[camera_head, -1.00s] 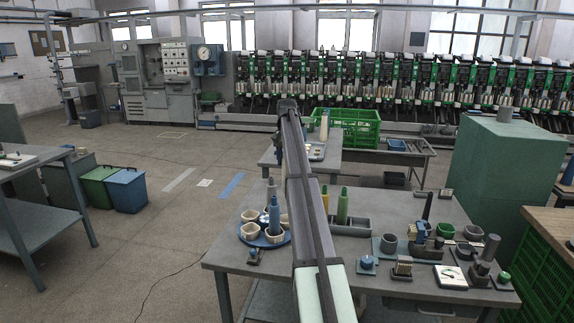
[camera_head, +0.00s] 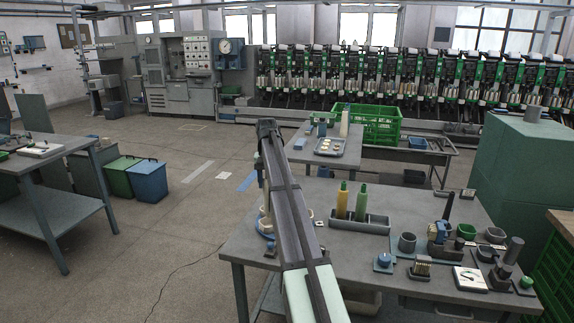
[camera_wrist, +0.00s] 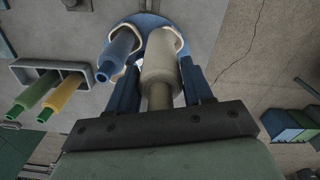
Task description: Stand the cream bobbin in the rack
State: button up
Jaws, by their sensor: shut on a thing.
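My gripper (camera_wrist: 160,82) shows in the wrist view, its two blue fingers closed on either side of a pale cream-grey bobbin (camera_wrist: 161,58). The bobbin's far end overlaps a cream cup on the round blue tray (camera_head: 270,237); I cannot tell whether it is still in the cup. A blue bobbin (camera_wrist: 118,50) stands in another cup just left of it. The grey rack (camera_head: 375,228) holds a yellow bobbin (camera_head: 342,200) and a green bobbin (camera_head: 361,202), with bare room on its right. The rack also shows at left in the wrist view (camera_wrist: 22,68). My arm hides the gripper in the head view.
A further table behind carries a tray (camera_head: 338,147) and a cream bottle-shaped item (camera_head: 344,120). The tabletop in front of the rack is mostly clear.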

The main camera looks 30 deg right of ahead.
jog(key=s+a+f+n, duration=0.3)
jog(key=s+a+f, duration=0.4)
jog(key=s+a, duration=0.55)
jog(key=s+a+f+n, duration=0.3)
jog(key=s+a+f, duration=0.5)
jog(key=a, duration=0.7)
jog(key=w+d+r+m, duration=0.3)
jog(key=d, duration=0.8)
jog(key=w+d+r+m, duration=0.2)
jog(key=d+m, duration=0.1)
jog(key=d, duration=0.8)
jog(key=w+d+r+m, duration=0.3)
jog(key=d+m, duration=0.1)
jog(key=d, duration=0.7)
jog(key=s+d+r+m, duration=0.1)
jog(key=s+d+m, duration=0.1)
jog(key=d, duration=1.6)
jog(key=s+d+r+m, duration=0.1)
jog(key=s+d+m, duration=0.1)
jog(key=d, duration=1.7)
jog(key=shift+s+d+m, duration=0.2)
jog(key=shift+s+m, duration=0.1)
jog(key=shift+s, duration=0.2)
jog(key=shift+f, duration=0.2)
